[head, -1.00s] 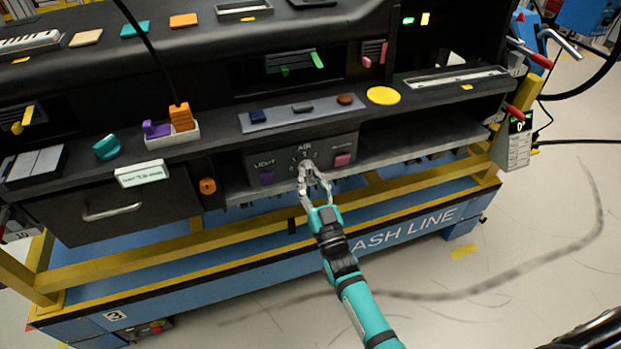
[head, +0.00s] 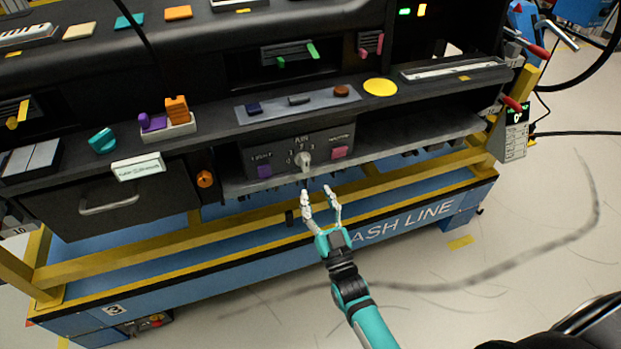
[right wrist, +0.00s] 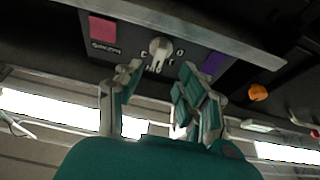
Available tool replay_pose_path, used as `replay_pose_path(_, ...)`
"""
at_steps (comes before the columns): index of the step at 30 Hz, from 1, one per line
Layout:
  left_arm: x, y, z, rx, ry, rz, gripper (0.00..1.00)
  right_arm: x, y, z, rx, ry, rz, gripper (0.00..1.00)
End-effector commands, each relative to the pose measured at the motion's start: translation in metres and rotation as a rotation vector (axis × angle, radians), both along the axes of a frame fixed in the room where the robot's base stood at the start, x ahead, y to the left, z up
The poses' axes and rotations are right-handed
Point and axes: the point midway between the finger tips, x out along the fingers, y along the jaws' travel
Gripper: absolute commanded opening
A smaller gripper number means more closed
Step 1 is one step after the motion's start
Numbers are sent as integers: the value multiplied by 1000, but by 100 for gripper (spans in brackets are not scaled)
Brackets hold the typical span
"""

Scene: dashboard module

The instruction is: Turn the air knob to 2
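The air knob (head: 303,159) is a small grey-white dial on the dark control panel (head: 322,139), below the AIR label with small numbers around it. I cannot tell which number it points to. In the right wrist view the knob (right wrist: 158,47) shows upside down, above and between my fingertips. My right gripper (head: 320,194) is open and empty, in front of and below the knob, apart from it. In the right wrist view its fingers (right wrist: 160,72) are spread with a clear gap. My left gripper is not in view.
A purple button (head: 265,171) and a pink button (head: 340,152) flank the knob on the panel. A shelf ledge overhangs it, with a yellow disc (head: 380,87) on top. A yellow frame rail (head: 250,222) runs below. An orange knob (head: 205,179) sits to the left.

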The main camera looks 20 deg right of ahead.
Motion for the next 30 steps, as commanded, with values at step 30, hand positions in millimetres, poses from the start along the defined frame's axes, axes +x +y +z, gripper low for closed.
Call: replay_pose_path(30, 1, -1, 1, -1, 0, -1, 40, -46, 0, -32, -3, 39, 6, 38)
